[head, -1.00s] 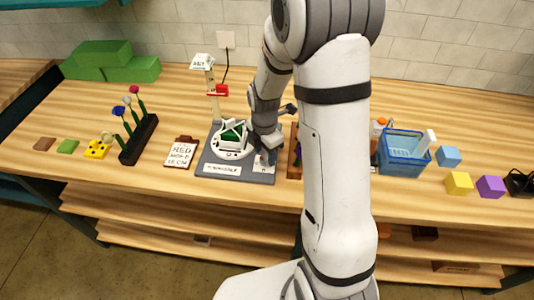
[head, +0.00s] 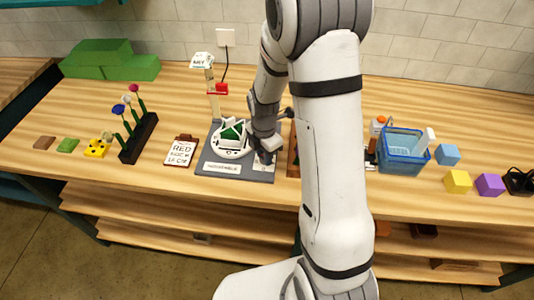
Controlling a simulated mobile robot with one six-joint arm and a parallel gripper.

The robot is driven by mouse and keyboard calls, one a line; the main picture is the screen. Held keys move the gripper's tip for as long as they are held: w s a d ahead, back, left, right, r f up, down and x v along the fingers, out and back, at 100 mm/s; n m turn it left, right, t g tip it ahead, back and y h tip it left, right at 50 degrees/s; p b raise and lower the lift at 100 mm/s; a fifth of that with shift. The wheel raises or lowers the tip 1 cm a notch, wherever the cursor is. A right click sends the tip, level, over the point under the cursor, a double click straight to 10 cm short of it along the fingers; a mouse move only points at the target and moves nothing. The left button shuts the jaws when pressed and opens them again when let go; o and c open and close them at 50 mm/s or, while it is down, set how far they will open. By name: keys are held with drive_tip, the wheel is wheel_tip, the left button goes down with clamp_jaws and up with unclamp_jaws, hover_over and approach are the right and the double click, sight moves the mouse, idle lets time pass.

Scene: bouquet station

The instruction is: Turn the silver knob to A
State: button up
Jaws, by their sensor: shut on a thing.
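My gripper (head: 264,156) points down at the front right corner of a grey turntable base (head: 212,158). It is shut on the silver knob there, which the fingers hide, so I cannot read where the knob points. A small pale label shows at that corner, too small to read. On the base is a round white turntable (head: 231,152) with a white and green holder (head: 232,132) on it. A white label lies along the base's front edge.
A post with a sign (head: 202,61) and a red part stands behind the base. A card reading RED (head: 180,152) and a flower rack (head: 138,140) are to the left. A blue basket (head: 403,152) and colored cubes are to the right. My arm blocks the middle.

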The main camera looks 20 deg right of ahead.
drive_tip(key=shift+s+d, duration=0.1)
drive_tip(key=shift+d, duration=0.4)
drive_tip(key=shift+c, duration=0.3)
drive_tip(key=shift+a+f, duration=0.1)
drive_tip(key=shift+a, duration=0.15)
drive_tip(key=shift+s+a+f+m+b, duration=0.1)
drive_tip(key=shift+a+f+m+b, duration=0.1)
drive_tip(key=shift+m+b, duration=0.45)
drive_tip(key=m+b, duration=0.2)
drive_tip(key=m, duration=0.2)
drive_tip(key=m+b, duration=0.1)
drive_tip(key=m, duration=0.3)
drive_tip(key=shift+b, duration=0.35)
drive_tip(key=m+b, duration=0.1)
drive_tip(key=m, duration=0.3)
drive_tip(key=shift+m+b, duration=0.25)
drive_tip(key=shift+b, duration=0.1)
drive_tip(key=m+b, duration=0.1)
drive_tip(key=m, duration=0.3)
drive_tip(key=shift+m, duration=0.3)
drive_tip(key=m+b, duration=0.1)
drive_tip(key=m, duration=0.3)
drive_tip(key=m+b, duration=0.1)
drive_tip(key=m, duration=0.4)
drive_tip(key=m+b, duration=0.1)
drive_tip(key=m, duration=0.3)
drive_tip(key=shift+r, duration=0.1)
drive_tip(key=shift+m, duration=2.2)
drive_tip(key=shift+b, duration=0.3)
